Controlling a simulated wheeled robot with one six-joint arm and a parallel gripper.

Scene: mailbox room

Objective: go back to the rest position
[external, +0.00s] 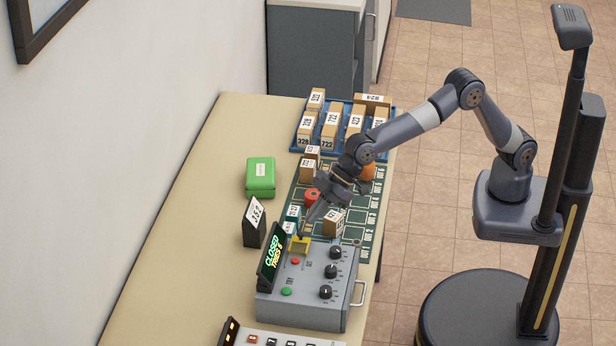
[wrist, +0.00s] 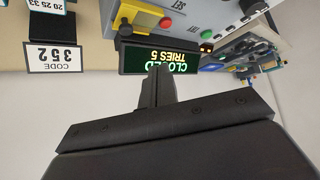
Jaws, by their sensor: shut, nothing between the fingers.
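My gripper (external: 309,220) is shut and empty. In the external view it points down-left above the table, near the yellow part (external: 299,244) at the back of the grey control box (external: 310,285). In the wrist view my gripper (wrist: 158,72) lies in front of the dark display (wrist: 190,60), which appears upside down. I cannot tell whether the fingertips touch anything.
A sign reading 352 (external: 254,222) stands left of the gripper, with a green box (external: 260,177) behind it. A blue tray (external: 296,146) of numbered boxes is at the far end. A red round object (external: 311,195) sits close to the wrist. The table's left side (external: 170,260) is clear.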

